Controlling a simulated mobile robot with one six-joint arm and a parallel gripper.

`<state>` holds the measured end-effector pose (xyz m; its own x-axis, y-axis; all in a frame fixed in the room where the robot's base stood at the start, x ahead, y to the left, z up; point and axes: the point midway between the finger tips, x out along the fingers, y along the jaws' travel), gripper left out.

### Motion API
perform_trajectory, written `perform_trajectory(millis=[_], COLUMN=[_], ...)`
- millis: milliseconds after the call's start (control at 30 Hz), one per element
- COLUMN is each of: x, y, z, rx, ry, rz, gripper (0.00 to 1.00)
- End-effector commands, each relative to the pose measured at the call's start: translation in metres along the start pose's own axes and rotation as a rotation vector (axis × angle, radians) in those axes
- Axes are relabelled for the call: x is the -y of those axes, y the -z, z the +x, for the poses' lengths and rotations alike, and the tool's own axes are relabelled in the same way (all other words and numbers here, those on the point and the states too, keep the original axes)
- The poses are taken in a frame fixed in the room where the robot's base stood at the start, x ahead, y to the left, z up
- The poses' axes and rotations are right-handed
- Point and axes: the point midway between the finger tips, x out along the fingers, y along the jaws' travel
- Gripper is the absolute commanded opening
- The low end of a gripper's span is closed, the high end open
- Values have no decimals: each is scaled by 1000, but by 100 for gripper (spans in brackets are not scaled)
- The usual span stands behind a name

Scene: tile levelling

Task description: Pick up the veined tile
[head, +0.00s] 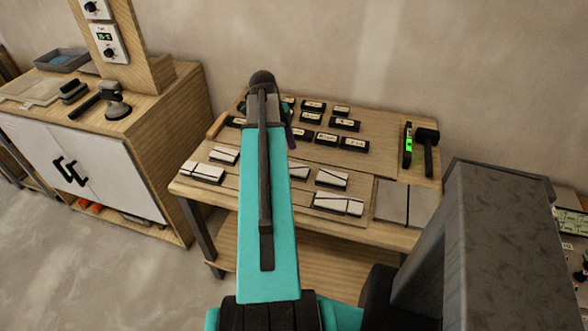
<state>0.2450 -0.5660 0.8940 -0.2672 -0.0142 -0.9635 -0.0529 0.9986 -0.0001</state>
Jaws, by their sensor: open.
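Several white tiles with dark lines lie at the front of the wooden bench. One pale tile (203,173) is at the front left, with another (224,155) just behind it. A third (332,178) and a fourth (338,204) lie right of my arm. A further one (300,172) is partly hidden by my arm. The dark lines could be veins or edges; I cannot tell which is the veined tile. My teal arm rises across the middle of the view and hides part of the bench. My gripper cannot be made out behind it.
The bench (370,166) also bears several dark labelled blocks (355,144) at the back. A green-lit level (408,145), a black mallet (427,150) and grey slabs (405,201) are at its right. A wooden cabinet (165,140) with tools stands left, beyond a floor gap.

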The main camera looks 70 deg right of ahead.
Motion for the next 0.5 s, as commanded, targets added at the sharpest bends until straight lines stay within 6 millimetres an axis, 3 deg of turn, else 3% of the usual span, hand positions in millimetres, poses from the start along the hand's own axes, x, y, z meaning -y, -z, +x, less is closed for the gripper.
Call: perform_trajectory(millis=[200, 500], x=[0, 0], y=[0, -1], z=[12, 13], rx=[0, 0], ry=[0, 1], rz=[-1, -1], gripper=[66, 66])
